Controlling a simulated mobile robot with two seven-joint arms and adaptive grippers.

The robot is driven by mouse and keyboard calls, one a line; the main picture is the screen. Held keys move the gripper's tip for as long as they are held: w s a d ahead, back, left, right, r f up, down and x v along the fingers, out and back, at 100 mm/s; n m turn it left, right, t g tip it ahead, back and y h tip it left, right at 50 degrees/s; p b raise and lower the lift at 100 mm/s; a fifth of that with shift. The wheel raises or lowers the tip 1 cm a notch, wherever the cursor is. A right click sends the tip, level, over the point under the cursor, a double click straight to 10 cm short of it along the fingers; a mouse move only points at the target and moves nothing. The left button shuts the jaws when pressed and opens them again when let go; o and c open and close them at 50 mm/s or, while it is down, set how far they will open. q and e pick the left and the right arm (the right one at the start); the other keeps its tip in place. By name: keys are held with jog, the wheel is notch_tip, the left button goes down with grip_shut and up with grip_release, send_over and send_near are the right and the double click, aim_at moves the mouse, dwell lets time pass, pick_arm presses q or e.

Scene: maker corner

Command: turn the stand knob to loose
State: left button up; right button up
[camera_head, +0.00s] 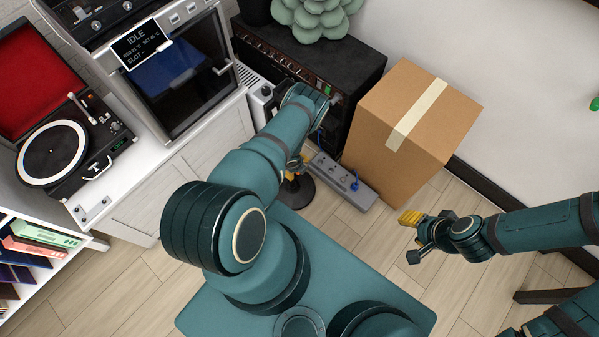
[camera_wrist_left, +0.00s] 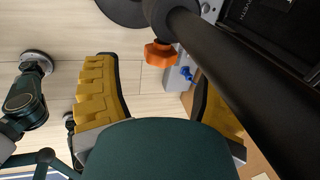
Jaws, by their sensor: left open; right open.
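The stand shows in the left wrist view as a thick black pole (camera_wrist_left: 235,70) running diagonally, with an orange knob (camera_wrist_left: 160,54) on its side. In the head view only its round black base (camera_head: 296,190) shows clearly; my left arm hides the knob. My left gripper (camera_wrist_left: 155,88) is open, with a yellow finger either side of the picture. The knob appears between the fingers, just past their tips and untouched; the pole crosses in front of the right-hand finger. My right gripper (camera_head: 411,237) is open and empty over the floor, away from the stand.
A power strip (camera_head: 343,181) lies on the floor beside the stand base. A cardboard box (camera_head: 400,135) stands right of it, a black cabinet (camera_head: 358,68) behind. A white counter (camera_head: 190,150) with a record player (camera_head: 70,150) is at left. Floor near my right gripper is clear.

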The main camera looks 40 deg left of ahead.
pick_arm(q)
jog(key=b+x, duration=0.2)
jog(key=x, duration=0.3)
jog(key=c, duration=1.2)
